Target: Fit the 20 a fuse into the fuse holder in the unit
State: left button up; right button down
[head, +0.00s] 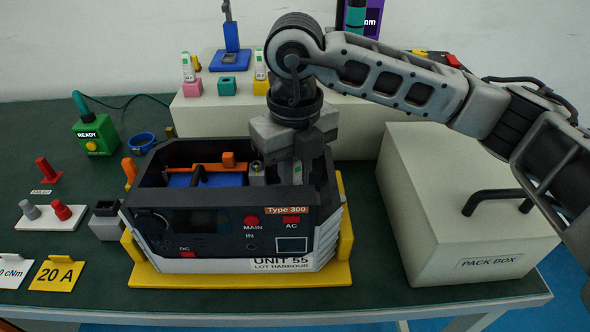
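The unit (222,243), a dark open-topped box marked UNIT 55 and Type 300, sits in a yellow cradle (240,279). My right gripper (293,158) points down into the unit's right rear part. A white and green fuse (296,173) shows just under its fingers, and the gripper appears shut on it. The fuse's lower end and the fuse holder are hidden by the unit's wall, so I cannot tell whether it is seated. A small grey post (257,173) stands just left of it inside the unit. My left gripper is not in view.
Similar fuses stand in a pink block (188,89) and a yellow block (261,88); the teal block (227,88) between them is empty. A yellow 20 A card (56,275) stands front left. The pack box (440,235) stands close on the right.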

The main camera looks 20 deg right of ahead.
jog(key=shift+f+b, duration=1.4)
jog(key=shift+f, duration=0.2)
jog(key=c, duration=1.3)
grip_release()
jog(key=shift+r, duration=0.1)
